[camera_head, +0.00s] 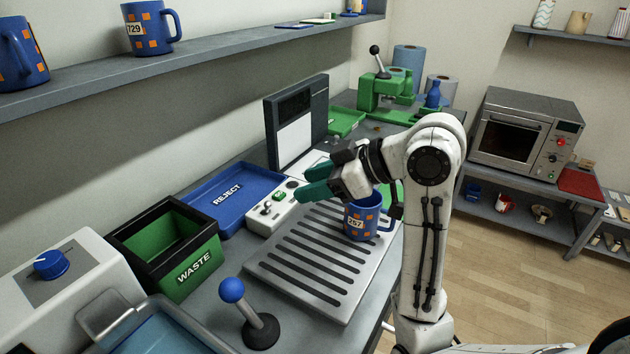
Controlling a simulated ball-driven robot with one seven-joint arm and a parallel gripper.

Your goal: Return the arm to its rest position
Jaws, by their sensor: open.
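My gripper (309,184) is open, with its teal fingers spread. It is over the slatted grey tray (308,282), up and left of a blue mug with orange squares and the number 167 (361,221). The mug stands upright on the tray's far right part. My white arm comes in from the right and passes close to the mug. Nothing shows between the fingers. Whether a finger touches the mug cannot be told.
A white control box (275,208), a blue REJECT tray (229,197) and a black-and-green WASTE bin (168,248) lie left of the gripper. A blue-knobbed lever (249,316) stands in front. A dark upright panel (296,120) and a green press (385,95) stand behind.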

